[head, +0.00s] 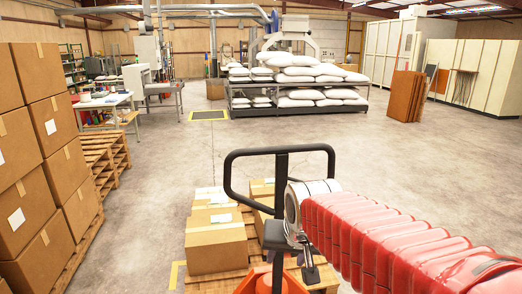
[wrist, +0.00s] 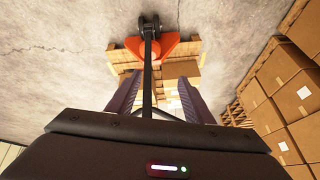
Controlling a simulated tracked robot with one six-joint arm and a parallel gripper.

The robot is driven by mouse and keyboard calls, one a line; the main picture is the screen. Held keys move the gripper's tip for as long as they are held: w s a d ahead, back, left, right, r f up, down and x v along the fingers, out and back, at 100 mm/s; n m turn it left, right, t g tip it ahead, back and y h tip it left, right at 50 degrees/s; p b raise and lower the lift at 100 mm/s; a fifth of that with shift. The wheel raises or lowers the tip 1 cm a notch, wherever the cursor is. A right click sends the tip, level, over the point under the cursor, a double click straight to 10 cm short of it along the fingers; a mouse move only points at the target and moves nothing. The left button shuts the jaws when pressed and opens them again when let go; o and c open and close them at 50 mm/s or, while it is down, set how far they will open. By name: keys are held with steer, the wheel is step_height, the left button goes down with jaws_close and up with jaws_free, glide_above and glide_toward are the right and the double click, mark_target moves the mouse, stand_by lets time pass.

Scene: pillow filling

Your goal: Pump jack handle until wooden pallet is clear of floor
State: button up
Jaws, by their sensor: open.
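The black loop handle (head: 231,172) of the jack stands upright at the centre of the head view. Its shaft (wrist: 148,72) runs down to the orange jack body (wrist: 165,45). The wooden pallet (head: 205,285) carries cardboard boxes (head: 215,243) beyond the jack. Whether the pallet touches the floor cannot be told. My gripper (wrist: 158,82) is open, at the right side of the handle in the head view. In the wrist view the shaft shows between its two purple fingers, which are not closed on it. Contact with the handle cannot be told.
Stacked cartons (head: 38,150) on pallets line the left side. A rack of white sacks (head: 295,85) stands at the back, and brown panels (head: 405,95) lean at the right. The concrete floor between is clear.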

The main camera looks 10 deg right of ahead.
steer(key=w+r+m+t, duration=0.2)
steer(key=w+r+m, duration=0.2)
steer(key=w, duration=0.6)
steer(key=w+r+m+t, duration=0.2)
steer(key=w+r+m, duration=0.15)
steer(key=w, duration=0.55)
steer(key=m+t, duration=0.3)
steer(key=m, duration=0.5)
glide_toward(259, 151)
steer(key=s, duration=0.1)
steer(key=shift+s+r, duration=0.25)
steer(key=shift+r, duration=0.05)
steer(key=shift+w+a+f, duration=0.1)
steer(key=shift+x, duration=6.4)
steer(key=shift+c, duration=0.2)
jaws_close()
